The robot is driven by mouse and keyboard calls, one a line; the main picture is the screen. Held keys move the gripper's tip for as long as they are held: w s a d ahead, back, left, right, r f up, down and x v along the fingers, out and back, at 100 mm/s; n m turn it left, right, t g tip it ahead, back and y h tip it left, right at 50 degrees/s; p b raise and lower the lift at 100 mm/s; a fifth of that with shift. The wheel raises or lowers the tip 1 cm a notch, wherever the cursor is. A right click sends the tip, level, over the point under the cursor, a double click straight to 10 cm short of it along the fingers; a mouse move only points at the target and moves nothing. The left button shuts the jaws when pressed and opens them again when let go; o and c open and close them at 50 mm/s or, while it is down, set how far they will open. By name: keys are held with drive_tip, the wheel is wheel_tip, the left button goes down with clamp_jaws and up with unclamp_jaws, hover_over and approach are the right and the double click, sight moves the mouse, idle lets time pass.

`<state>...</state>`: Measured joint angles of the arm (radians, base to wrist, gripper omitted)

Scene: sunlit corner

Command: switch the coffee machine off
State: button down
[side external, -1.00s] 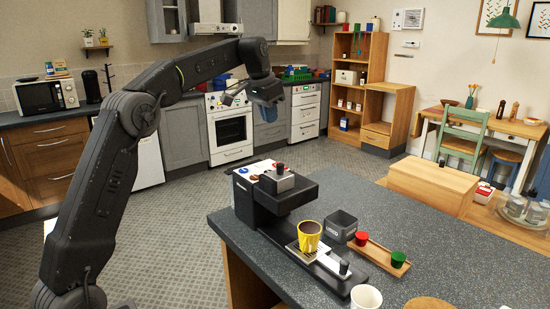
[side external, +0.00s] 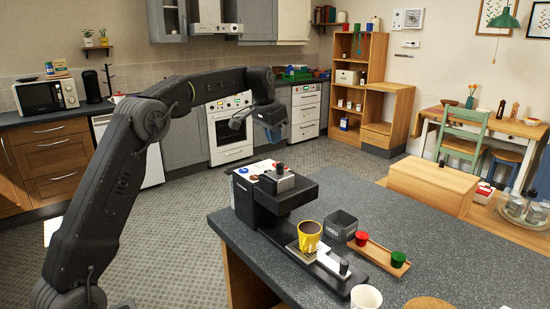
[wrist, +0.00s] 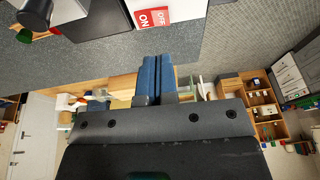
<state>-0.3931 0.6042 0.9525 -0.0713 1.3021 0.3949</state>
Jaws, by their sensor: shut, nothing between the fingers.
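The black coffee machine (side external: 270,205) stands on the dark grey counter (side external: 400,225) in the side external view. A yellow cup (side external: 308,238) with dark coffee stands on its drip tray. The machine's top back corner has a white panel (side external: 250,172) with small coloured marks. In the wrist view, a red-and-white label (wrist: 151,17) reading ON and OFF shows at the top edge beside a dark part of the machine (wrist: 92,18). My gripper (side external: 272,134) hangs above and behind the machine, apart from it. Its blue fingers (wrist: 155,78) are shut and empty. The switch itself is not clear.
A grey open box (side external: 341,226) and a wooden tray (side external: 378,254) with a red and a green cup stand right of the machine. A white cup (side external: 366,297) is at the front. The air between gripper and machine looks clear.

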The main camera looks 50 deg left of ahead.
sight(274, 165)
drive_tip(key=x, duration=0.5)
drive_tip(key=shift+s+f, duration=0.3)
drive_tip(key=shift+f, duration=0.2)
drive_tip(key=shift+a+f, duration=0.15)
drive_tip(key=shift+f, duration=0.5)
drive_tip(key=shift+a+f, duration=0.1)
drive_tip(key=shift+f, duration=0.3)
drive_tip(key=shift+d+r, duration=0.2)
drive_tip(key=shift+d, duration=0.65)
drive_tip(key=shift+r, duration=0.15)
drive_tip(key=w+v, duration=0.1)
drive_tip(key=v, duration=1.2)
drive_tip(key=shift+r, duration=0.5)
